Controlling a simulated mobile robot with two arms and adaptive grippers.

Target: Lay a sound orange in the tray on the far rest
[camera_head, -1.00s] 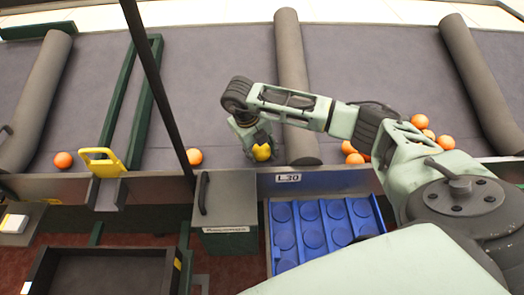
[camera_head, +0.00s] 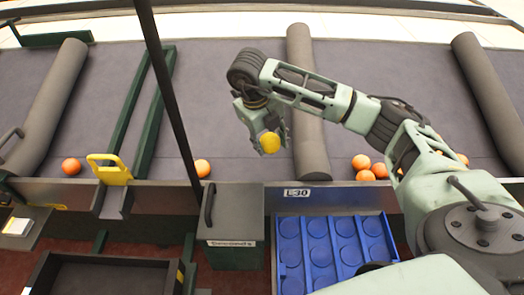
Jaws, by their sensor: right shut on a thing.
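My right gripper (camera_head: 264,135) is shut on a round yellow-orange fruit (camera_head: 269,142), yellower than the other oranges. It holds the fruit above the grey belt, left of the middle roller. Loose oranges (camera_head: 361,161) lie in a group at the right, partly hidden by my right arm. Single oranges lie near the belt's front edge, one at the middle left (camera_head: 202,168) and one at the far left (camera_head: 71,166). A blue tray (camera_head: 336,262) with round recesses sits below the belt's front edge; the recesses in view look empty, and my arm covers its lower right. My left gripper is not in view.
Grey rollers (camera_head: 308,100) lie across the belt (camera_head: 215,90). A dark post (camera_head: 168,90) rises left of my gripper. A grey box with a handle (camera_head: 232,215) stands left of the blue tray. A yellow handle (camera_head: 110,168) and a dark open bin (camera_head: 105,275) are further left.

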